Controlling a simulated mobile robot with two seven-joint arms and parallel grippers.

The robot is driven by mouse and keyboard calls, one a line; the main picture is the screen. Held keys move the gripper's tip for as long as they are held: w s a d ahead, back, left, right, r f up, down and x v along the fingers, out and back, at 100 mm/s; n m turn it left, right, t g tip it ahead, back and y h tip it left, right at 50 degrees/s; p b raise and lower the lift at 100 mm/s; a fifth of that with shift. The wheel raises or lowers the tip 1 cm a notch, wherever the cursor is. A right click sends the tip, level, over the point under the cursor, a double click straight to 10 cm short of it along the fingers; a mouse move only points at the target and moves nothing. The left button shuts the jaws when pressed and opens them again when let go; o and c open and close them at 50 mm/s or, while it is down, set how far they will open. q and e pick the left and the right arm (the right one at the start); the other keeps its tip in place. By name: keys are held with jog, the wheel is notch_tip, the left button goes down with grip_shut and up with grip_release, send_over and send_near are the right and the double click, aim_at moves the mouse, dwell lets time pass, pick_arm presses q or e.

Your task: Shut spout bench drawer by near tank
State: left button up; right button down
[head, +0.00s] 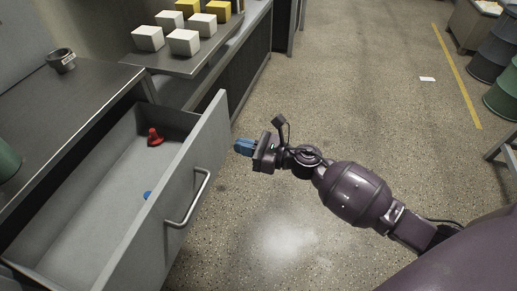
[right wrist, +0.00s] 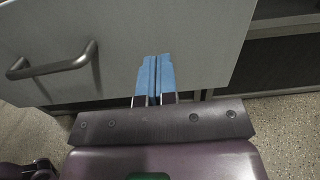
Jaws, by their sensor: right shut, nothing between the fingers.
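The grey drawer (head: 203,160) stands pulled out from the bench (head: 85,85) at the left of the head view. Its bar handle (head: 188,200) is on the front face, and the same handle shows in the right wrist view (right wrist: 52,66). A red object (head: 154,137) and a partly hidden blue object (head: 148,195) lie inside. My right gripper (head: 237,147), with blue fingers, is shut and empty just off the drawer front, near its far end and beyond the handle. In the right wrist view its fingertips (right wrist: 154,58) point at the front panel; contact cannot be told. My left gripper is not in view.
A dark ring-shaped item (head: 61,60) and part of a green object (head: 8,160) are on the bench top. White and yellow blocks (head: 184,42) sit on a farther bench. Green drums (head: 502,95) stand at the right edge. The floor (head: 340,110) between is mostly clear.

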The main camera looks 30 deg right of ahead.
aim_at(212, 139)
jog(key=x, duration=0.6)
jog(key=shift+f, duration=0.1)
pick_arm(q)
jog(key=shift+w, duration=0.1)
pick_arm(e)
jog(key=shift+w+a, duration=0.1)
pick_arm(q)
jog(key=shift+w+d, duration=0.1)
